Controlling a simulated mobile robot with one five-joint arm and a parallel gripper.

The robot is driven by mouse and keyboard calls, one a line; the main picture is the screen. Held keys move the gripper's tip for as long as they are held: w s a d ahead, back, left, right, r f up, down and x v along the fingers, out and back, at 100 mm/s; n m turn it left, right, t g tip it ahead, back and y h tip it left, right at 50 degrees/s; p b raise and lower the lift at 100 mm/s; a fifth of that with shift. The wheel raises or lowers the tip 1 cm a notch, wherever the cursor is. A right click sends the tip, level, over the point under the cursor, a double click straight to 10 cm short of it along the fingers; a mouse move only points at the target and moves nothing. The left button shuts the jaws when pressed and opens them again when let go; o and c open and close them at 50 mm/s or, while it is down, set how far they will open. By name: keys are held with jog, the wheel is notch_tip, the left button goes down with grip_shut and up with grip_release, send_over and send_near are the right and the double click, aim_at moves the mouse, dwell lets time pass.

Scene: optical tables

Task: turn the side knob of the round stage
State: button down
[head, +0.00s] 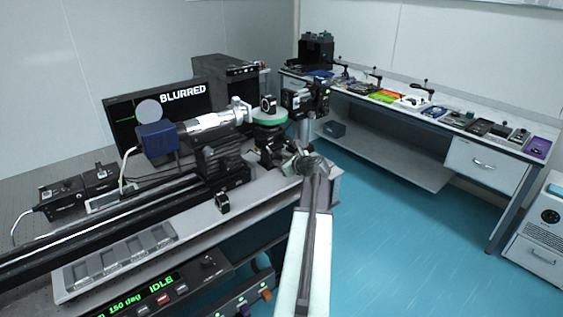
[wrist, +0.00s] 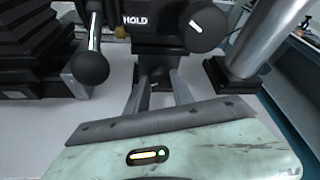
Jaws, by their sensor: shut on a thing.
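The round stage (head: 270,117) has a green rim and stands on a dark base at the end of the optical bench. A small dark rounded part, seemingly the side knob (wrist: 159,74), shows low on a black body in the wrist view. My gripper (wrist: 158,84) has its two fingers on either side of this knob, shut on it. In the head view my gripper (head: 294,161) is low beside the stage's base, and the knob cannot be made out there. Above the fingers are the word HOLD and a larger black knob (wrist: 205,28) with a white mark.
A black ball-ended lever (wrist: 88,66) is left of the fingers and a metal post (wrist: 262,40) is right. A lens tube (head: 210,122) faces the stage. The monitor (head: 160,112) reads BLURRED; a control box (head: 150,295) reads 150 deg IDLE. Blue floor lies open to the right.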

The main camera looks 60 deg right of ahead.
jog(key=n, duration=0.1)
jog(key=n+h+b, duration=0.2)
jog(key=shift+a+f+n, duration=0.2)
jog(key=shift+f+n, duration=0.05)
jog(key=shift+n, duration=0.15)
jog(key=shift+n+h+b, duration=0.9)
jog(key=shift+n+b, duration=0.2)
jog(key=shift+b, duration=0.05)
jog(key=c, duration=1.1)
grip_release()
jog(key=shift+r, duration=0.1)
